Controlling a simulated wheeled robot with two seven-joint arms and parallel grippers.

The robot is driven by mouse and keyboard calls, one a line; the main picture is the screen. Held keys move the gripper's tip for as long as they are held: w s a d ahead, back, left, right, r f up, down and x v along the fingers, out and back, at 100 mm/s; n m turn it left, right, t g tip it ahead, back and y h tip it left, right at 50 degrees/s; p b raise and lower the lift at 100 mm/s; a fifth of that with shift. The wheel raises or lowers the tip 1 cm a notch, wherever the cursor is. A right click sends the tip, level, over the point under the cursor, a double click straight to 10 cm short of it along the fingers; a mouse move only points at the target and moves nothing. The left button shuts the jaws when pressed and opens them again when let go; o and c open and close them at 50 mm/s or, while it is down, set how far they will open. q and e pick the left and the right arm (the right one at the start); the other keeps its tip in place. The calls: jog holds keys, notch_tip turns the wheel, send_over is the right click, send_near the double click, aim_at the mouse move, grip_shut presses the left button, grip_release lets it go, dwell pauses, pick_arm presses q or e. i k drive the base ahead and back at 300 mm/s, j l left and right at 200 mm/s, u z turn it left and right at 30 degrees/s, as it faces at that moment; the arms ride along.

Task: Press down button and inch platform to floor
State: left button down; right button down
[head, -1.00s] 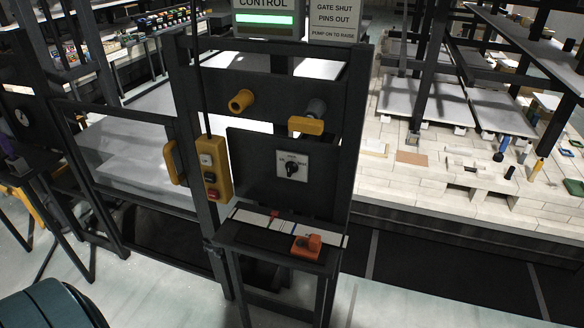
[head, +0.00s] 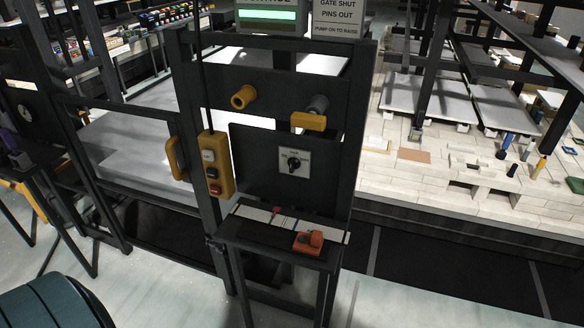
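The yellow pendant (head: 216,164) hangs on a dark post left of the control panel. It has a pale upper button (head: 208,156), a black middle button (head: 212,173) and a red lower button (head: 215,190); their labels are too small to read. The pale grey platform (head: 135,150) lies behind the dark gate rails at the left. Its height above the floor is hard to judge, as rails and shadow cover its lower side. Neither of my grippers is in view, and nothing touches the pendant.
The panel bears a yellow knob (head: 243,97), a yellow-handled pin (head: 309,121) and a rotary switch (head: 294,162). An orange block (head: 308,241) sits on the small shelf below. A green-lit sign (head: 268,15) stands above. Pale floor (head: 180,285) lies in front.

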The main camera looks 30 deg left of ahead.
aim_at(213, 173)
jog(key=k+j+z, duration=0.1)
jog(key=j, duration=0.75)
jog(key=k+j+z, duration=0.15)
jog(key=j, duration=0.25)
jog(key=k+j+z, duration=0.1)
jog(key=j, duration=0.35)
jog(key=k+j+z, duration=0.1)
jog(key=j, duration=0.3)
jog(key=k+j, duration=0.2)
jog(key=j, duration=0.2)
jog(key=k+j+z, duration=0.15)
jog(key=j, duration=0.25)
jog(key=k+j+z, duration=0.1)
jog(key=j, duration=0.25)
jog(key=k, duration=0.05)
